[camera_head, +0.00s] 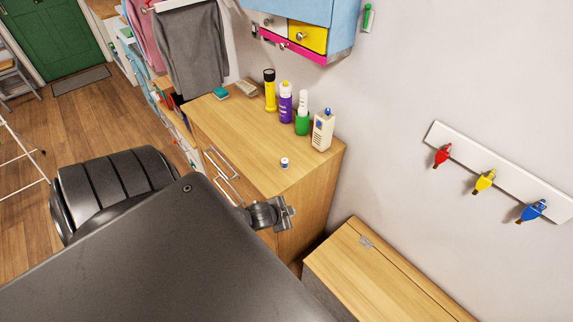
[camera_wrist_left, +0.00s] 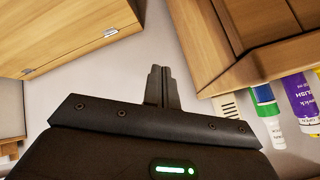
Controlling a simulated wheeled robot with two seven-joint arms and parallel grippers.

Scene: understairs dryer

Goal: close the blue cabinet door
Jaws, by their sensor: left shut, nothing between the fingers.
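A light blue wall cabinet (camera_head: 338,20) hangs at the top of the head view, with a white drawer, a yellow drawer (camera_head: 307,37) and a pink strip (camera_head: 285,44) below. Its upper part is cut off by the frame edge, so I cannot tell how its door stands. My left gripper (camera_head: 287,213) is shut and empty, beside the right front part of the wooden cabinet and well below the blue cabinet. Its closed fingers also show in the left wrist view (camera_wrist_left: 161,84). My right gripper is out of view.
A wooden chest (camera_head: 370,280) stands at lower right.

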